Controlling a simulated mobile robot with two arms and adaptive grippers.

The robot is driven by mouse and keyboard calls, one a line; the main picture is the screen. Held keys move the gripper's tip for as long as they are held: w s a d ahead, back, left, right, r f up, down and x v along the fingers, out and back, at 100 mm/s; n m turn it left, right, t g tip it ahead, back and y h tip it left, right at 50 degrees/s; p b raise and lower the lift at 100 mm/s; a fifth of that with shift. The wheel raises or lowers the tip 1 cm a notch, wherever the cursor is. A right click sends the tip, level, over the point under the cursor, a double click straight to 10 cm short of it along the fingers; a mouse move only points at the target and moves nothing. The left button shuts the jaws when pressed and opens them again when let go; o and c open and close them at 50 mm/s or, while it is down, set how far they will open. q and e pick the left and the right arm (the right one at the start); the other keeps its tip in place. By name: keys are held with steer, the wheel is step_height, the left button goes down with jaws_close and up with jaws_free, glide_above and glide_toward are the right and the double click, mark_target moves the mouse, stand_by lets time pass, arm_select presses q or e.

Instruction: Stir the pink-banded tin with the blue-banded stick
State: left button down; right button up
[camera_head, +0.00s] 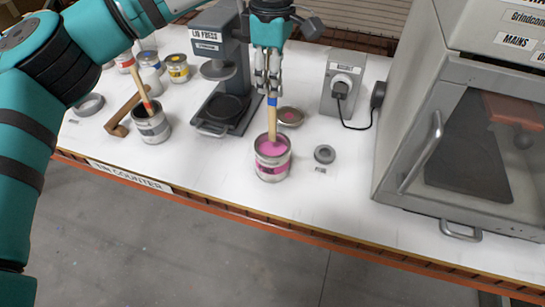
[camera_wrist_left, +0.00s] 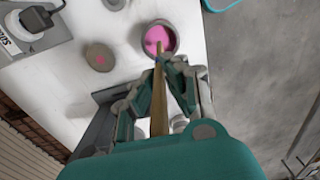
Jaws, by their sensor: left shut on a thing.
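The pink-banded tin (camera_head: 273,164) stands open and upright on the white counter, with pink paint inside. It also shows in the left wrist view (camera_wrist_left: 158,38). My left gripper (camera_head: 269,90) is above the tin, shut on the blue-banded stick (camera_head: 272,122). The stick points down, and its lower end is in the pink paint. In the left wrist view the wooden stick (camera_wrist_left: 159,112) runs between the fingers to the tin. The stick's top is hidden by the gripper. My right gripper is not in view.
Another tin (camera_head: 151,126) with a red-banded stick stands to the left. The lid press (camera_head: 226,100) is behind left. A large grey cabinet (camera_head: 450,120) stands at right.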

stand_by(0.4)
arm_select(q)
step_height(320, 180, up, 5)
steer(key=p, duration=0.3)
steer(key=shift+p, duration=0.4)
steer(key=s+a+f+m, duration=0.6)
steer(key=a+f+m, duration=0.1)
steer(key=a, duration=0.2)
steer(key=s+a+f+m, duration=0.6)
steer(key=a+f+m, duration=0.1)
steer(key=a, duration=0.3)
steer(key=shift+f+b, duration=0.15)
steer(key=shift+b, duration=0.3)
